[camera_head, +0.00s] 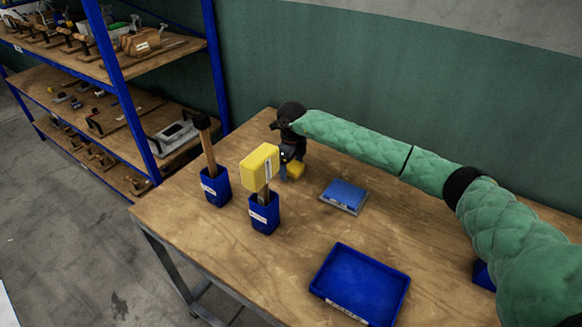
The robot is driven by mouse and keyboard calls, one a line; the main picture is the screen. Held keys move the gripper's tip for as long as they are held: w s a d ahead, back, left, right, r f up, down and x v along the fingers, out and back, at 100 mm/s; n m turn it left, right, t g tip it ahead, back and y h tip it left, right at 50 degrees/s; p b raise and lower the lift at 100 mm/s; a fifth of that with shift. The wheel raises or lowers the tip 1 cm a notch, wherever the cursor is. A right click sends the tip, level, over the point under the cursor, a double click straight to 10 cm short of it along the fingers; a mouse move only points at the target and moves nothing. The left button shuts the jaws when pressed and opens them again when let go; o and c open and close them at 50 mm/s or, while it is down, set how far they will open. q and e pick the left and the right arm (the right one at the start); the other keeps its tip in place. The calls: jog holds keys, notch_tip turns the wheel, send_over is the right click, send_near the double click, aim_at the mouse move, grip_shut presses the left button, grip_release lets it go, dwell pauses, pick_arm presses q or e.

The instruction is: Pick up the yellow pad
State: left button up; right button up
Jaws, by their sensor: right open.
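A small yellow pad (295,171) lies on the wooden table (200,263) toward its far left part. The yellow mallet head in front hides part of the area beside it. My right gripper (286,170) reaches in on the green-sleeved arm and points down right at the pad. It is open, with its fingers partly hidden behind the mallet head. I cannot tell whether the fingers touch the pad. My left gripper is not in view.
A yellow mallet (259,166) stands in a blue holder (264,217), close in front of the gripper. A wooden-handled hammer (206,150) stands in another blue holder (215,189). A blue pad (345,194) and a blue tray (399,300) lie to the right. Shelves (113,80) stand left.

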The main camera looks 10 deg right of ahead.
aim_at(292, 165)
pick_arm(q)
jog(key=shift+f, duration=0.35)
pick_arm(e)
jog(key=shift+f, duration=0.25)
jog(key=c, duration=1.1)
jog(key=shift+r, duration=0.1)
jog(key=shift+r, duration=0.15)
notch_tip(292, 165, up, 3)
jog(key=shift+r+b, duration=0.15)
jog(key=shift+b, duration=0.9)
pick_arm(q)
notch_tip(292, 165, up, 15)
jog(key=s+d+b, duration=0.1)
jog(key=b, duration=0.2)
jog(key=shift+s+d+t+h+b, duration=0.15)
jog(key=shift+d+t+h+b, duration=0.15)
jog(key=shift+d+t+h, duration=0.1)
pick_arm(e)
jog(key=shift+s+d+r, duration=0.85)
jog(key=shift+s+r, duration=0.35)
jog(key=shift+s, duration=0.55)
jog(key=shift+s+d+r, duration=0.8)
jog(key=shift+s+r, duration=0.45)
jog(key=shift+s, duration=0.55)
jog(key=shift+s+d+r, duration=0.85)
jog(key=shift+s+r, duration=0.35)
jog(key=shift+s, duration=0.55)
